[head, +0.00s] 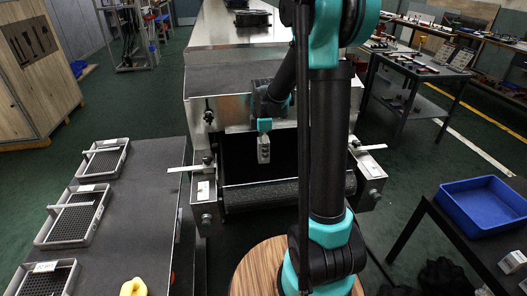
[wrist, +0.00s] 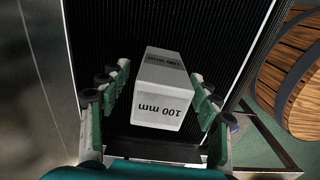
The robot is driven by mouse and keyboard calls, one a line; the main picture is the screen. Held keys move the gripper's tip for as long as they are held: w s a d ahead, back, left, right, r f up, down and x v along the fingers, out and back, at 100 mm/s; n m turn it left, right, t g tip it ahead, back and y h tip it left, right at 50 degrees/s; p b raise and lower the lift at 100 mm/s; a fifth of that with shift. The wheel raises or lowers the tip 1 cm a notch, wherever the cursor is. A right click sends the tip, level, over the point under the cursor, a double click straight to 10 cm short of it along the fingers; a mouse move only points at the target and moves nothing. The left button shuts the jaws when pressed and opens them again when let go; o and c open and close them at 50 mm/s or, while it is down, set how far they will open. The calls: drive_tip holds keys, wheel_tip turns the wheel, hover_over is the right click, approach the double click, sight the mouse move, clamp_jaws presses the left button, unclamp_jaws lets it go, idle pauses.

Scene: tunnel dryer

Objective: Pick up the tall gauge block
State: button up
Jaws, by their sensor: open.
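The tall gauge block (wrist: 163,98) is a pale grey block with "100 mm" printed in black, upside down in the wrist view. It stands over the dark ribbed belt. My gripper (wrist: 160,75) is open, with one finger on each side of the block. A gap shows between the block and each finger. In the head view my gripper (head: 264,150) hangs at the dryer's belt opening. I cannot clearly tell the block from the fingers there.
The dark belt (head: 262,193) lies at the mouth of the metal dryer (head: 235,85). A grey table (head: 145,190) with mesh trays (head: 42,240) and a yellow object (head: 133,287) is at left. A blue bin (head: 485,205) is on a table at right. A round wooden top (head: 262,268) is in front.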

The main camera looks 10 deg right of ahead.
drive_tip(key=shift+c, duration=0.6)
clamp_jaws()
drive_tip(key=shift+r, duration=0.1)
